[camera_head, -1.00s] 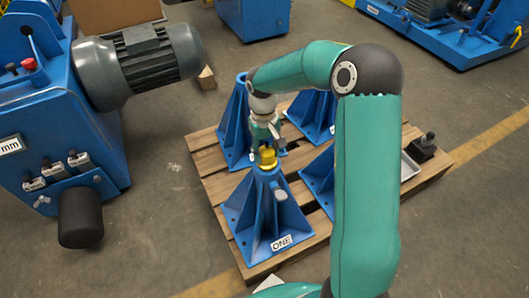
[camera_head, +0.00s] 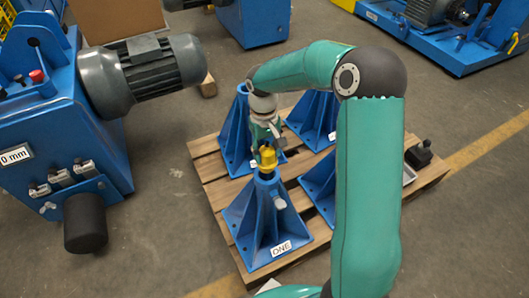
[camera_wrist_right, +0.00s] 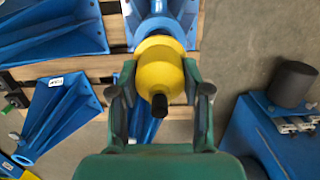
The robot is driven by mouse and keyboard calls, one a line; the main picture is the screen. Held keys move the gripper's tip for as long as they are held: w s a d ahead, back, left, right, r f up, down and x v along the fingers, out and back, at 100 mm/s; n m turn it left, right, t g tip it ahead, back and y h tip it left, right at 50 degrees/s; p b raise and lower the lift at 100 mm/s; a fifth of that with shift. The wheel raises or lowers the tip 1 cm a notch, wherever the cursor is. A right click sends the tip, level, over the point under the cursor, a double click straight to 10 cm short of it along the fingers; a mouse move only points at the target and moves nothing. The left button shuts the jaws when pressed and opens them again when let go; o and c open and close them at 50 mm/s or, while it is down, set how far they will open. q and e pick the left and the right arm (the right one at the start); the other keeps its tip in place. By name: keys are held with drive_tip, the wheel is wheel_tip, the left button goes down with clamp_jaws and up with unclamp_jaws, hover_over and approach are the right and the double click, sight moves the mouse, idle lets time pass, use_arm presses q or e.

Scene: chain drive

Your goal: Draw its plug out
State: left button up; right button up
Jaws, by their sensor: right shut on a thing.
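The yellow plug (camera_head: 267,156) stands at the top of the blue stand marked ONE (camera_head: 267,215), on the near side of the pallet. My right gripper (camera_wrist_right: 160,90) is shut on the plug, with a finger on either side of it. In the wrist view the plug (camera_wrist_right: 158,66) shows a wide collar and a dark tip, and the stand's top (camera_wrist_right: 155,25) is beyond it. In the head view some yellow shows above the stand's top; I cannot tell whether the plug's lower end is inside the stand. My left gripper is out of view.
Other blue stands (camera_head: 236,135) share the wooden pallet (camera_head: 212,165) close to my right arm. A blue machine with a grey motor (camera_head: 145,75) stands at the left.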

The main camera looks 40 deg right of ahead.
drive_tip(key=shift+r+p, duration=1.05)
drive_tip(key=shift+r, duration=0.45)
